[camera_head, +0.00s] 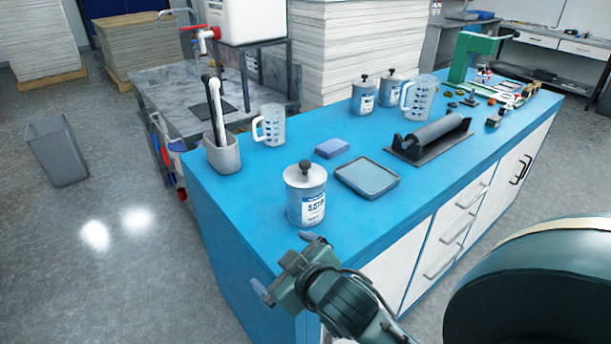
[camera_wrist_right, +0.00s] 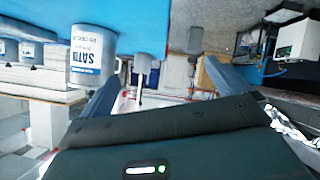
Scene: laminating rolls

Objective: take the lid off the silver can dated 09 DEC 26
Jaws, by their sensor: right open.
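A silver can (camera_head: 306,205) with a white and blue label stands upright near the close left corner of the blue counter. Its lid (camera_head: 305,174) with a dark knob is on. The can shows upside down in the wrist view (camera_wrist_right: 92,55), labelled SATIN; I cannot read its date surely. Two more silver cans (camera_head: 363,98) (camera_head: 390,92) with knobbed lids stand farther back; their dates are too small to read. My right gripper (camera_head: 286,264) is open and empty, off the counter's near edge, below and apart from the near can. My left gripper is not in view.
Close to the near can are a grey holder (camera_head: 223,156) with rollers, a blue sponge (camera_head: 332,148), a grey tray (camera_head: 367,178) and a clear jug (camera_head: 271,126). A roller on a stand (camera_head: 432,140) and another jug (camera_head: 418,98) are farther right.

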